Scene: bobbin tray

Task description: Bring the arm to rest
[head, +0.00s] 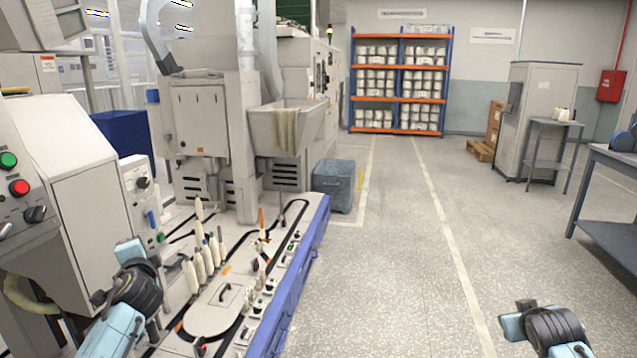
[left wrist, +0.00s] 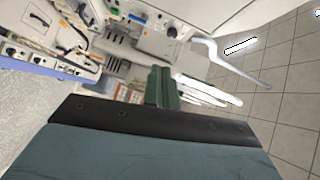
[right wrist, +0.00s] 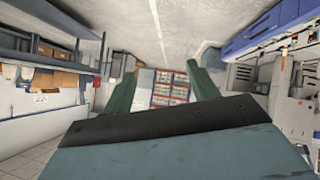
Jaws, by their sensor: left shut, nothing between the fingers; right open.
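My left gripper (left wrist: 160,72) shows in the left wrist view with its two green fingers together and nothing between them. My right gripper (right wrist: 166,66) shows in the right wrist view with its green fingers spread apart and empty. In the head view, a part of my left arm (head: 130,295) is at the lower left, beside the machine bed. A part of my right arm (head: 552,330) is at the lower right, over open floor. Neither gripper's fingers can be made out in the head view, and neither gripper touches anything that I can see.
The machine bed (head: 300,240) with its blue side carries several pale bobbins (head: 208,258) close to my left arm. A control panel (head: 20,180) stands at the left. A grey table (head: 612,170) is at the right. The floor between is clear.

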